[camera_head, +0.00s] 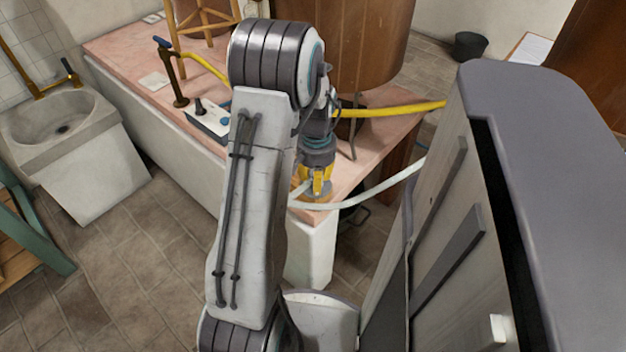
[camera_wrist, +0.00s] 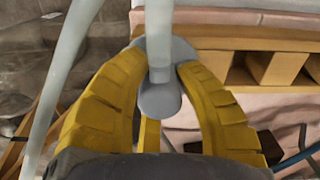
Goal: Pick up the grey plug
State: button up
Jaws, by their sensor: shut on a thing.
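The grey plug (camera_wrist: 160,98) sits between the yellow fingers of my gripper (camera_wrist: 160,85) in the wrist view. My gripper is shut on it. A pale tube (camera_wrist: 159,30) rises from the plug toward the top of that view. In the head view my gripper (camera_head: 316,185) points down by the near corner of the pink-topped counter (camera_head: 365,150). There the plug is too small and covered to make out clearly. I cannot tell from these views whether the plug touches a surface below it.
A pale hose (camera_head: 378,188) runs right from near my gripper. A yellow hose (camera_head: 390,110) crosses the counter behind it. A wooden barrel (camera_head: 365,45), a tap (camera_head: 175,75) and a white box (camera_head: 208,118) stand on the counter. A stone sink (camera_head: 60,125) is at left.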

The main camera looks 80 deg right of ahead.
grip_shut()
